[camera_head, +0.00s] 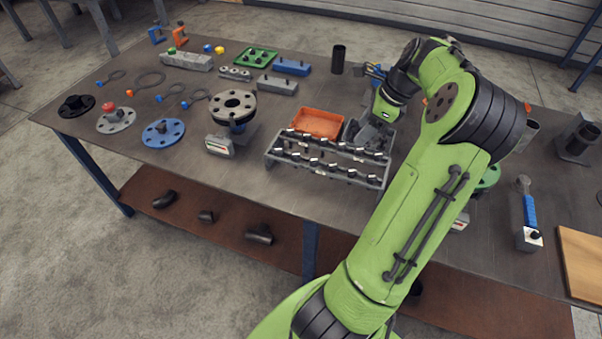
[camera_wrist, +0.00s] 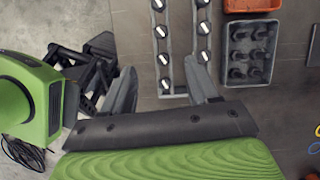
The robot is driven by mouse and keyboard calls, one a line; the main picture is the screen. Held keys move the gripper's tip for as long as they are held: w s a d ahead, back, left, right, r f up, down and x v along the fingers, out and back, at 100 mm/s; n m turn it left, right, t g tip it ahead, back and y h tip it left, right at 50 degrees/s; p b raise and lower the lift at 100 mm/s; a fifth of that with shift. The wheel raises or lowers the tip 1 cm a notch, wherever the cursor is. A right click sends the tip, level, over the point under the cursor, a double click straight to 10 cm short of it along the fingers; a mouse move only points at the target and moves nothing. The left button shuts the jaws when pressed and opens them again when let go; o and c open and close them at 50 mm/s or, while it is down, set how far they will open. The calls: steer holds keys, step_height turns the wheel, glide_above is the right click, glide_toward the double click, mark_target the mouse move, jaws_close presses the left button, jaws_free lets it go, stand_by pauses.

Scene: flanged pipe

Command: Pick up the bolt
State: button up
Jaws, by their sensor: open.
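Several bolts with pale tops (camera_wrist: 165,58) stand in two rows in a grey rack (camera_head: 330,173); the rack also shows in the wrist view (camera_wrist: 181,45). A grey bin (camera_wrist: 231,52) beside the rack holds several dark bolts (camera_wrist: 257,55). I cannot tell which bolt is meant. The right finger overlaps the lower end of one bolt row in the wrist view. In the head view my arm hides part of the rack's right side and the fingertips are unclear.
An orange tray (camera_head: 318,122) stands behind the rack, next to the grey bin. Flanges, including a blue one (camera_head: 163,133), and a grey bar (camera_head: 187,61) lie left. A dark upright pipe (camera_head: 338,60) stands behind. Bare tabletop (camera_head: 235,180) shows left of the rack.

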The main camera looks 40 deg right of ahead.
mark_target(334, 165)
steer(key=b+x, duration=0.3)
steer(key=x, duration=1.3)
steer(key=shift+w+b, duration=0.1)
steer(key=shift+b, duration=0.2)
steer(key=shift+r, duration=0.1)
steer(key=shift+c, duration=0.4)
jaws_close()
